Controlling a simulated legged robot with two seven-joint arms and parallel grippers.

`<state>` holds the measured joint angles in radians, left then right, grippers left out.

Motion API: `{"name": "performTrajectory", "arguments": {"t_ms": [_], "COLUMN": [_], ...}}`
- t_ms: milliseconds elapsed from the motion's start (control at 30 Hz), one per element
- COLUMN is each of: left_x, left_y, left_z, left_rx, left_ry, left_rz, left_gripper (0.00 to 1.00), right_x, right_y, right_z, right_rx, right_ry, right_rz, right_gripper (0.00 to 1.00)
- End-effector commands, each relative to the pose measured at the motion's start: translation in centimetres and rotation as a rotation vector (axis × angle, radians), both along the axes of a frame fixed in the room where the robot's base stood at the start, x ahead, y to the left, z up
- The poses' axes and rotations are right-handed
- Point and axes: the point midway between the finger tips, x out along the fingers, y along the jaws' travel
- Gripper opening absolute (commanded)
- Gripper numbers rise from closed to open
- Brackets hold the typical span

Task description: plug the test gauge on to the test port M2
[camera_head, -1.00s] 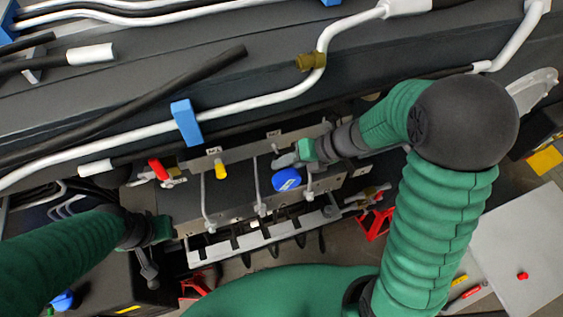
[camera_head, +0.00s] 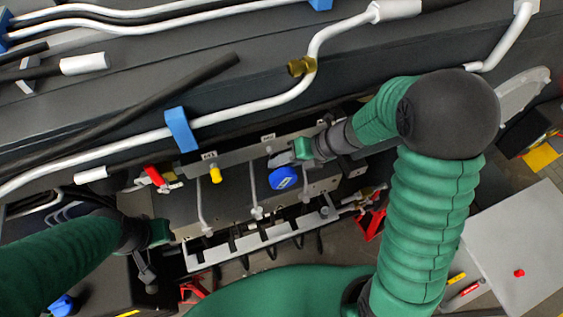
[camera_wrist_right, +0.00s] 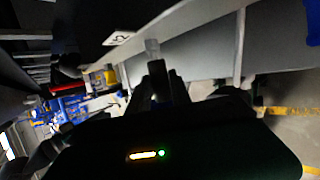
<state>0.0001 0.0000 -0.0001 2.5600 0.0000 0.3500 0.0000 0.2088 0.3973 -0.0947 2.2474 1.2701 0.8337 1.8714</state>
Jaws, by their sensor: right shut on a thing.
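The test gauge (camera_head: 283,178) has a round blue face and hangs at my right gripper (camera_head: 277,160), which is shut on it. The gripper is just below the middle label (camera_head: 267,138) of a grey port plate (camera_head: 240,152). In the right wrist view, the right gripper's fingers (camera_wrist_right: 155,78) have a small pale part at their tips, close to a label that looks like a 2 (camera_wrist_right: 118,38). Whether the gauge touches port M2 is hidden. My left gripper (camera_head: 152,240) is at lower left, away from the gauge; its fingers are unclear.
A yellow cap (camera_head: 215,174) and a red-handled valve (camera_head: 155,175) stand left of the gauge. Thin grey pipes (camera_head: 253,190) run down the block. A white pipe (camera_head: 240,105) with a blue clamp (camera_head: 181,129) passes above. A grey table (camera_head: 510,250) is at lower right.

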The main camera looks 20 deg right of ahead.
Motion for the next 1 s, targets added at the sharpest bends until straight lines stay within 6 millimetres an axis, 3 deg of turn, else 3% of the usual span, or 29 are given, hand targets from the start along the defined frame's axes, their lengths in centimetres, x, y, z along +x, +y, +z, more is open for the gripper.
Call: {"name": "performTrajectory", "arguments": {"t_ms": [800,833,1000], "left_x": [0.0,0.0,0.0], "left_y": [0.0,0.0,0.0], "left_z": [0.8,0.8,0.8], "left_rx": [0.0,0.0,0.0], "left_ry": [0.0,0.0,0.0], "left_rz": [0.0,0.0,0.0], "left_gripper": [0.36,0.36,0.36], "right_x": [2.1,2.1,2.0], "right_y": [-0.4,-0.4,-0.4], "right_z": [0.2,0.2,0.1], "right_rx": [-0.005,-0.006,-0.004], "right_ry": [-0.008,-0.008,-0.006], "right_rz": [-0.014,-0.014,-0.011], "right_gripper": [0.0,0.26,0.48]}}
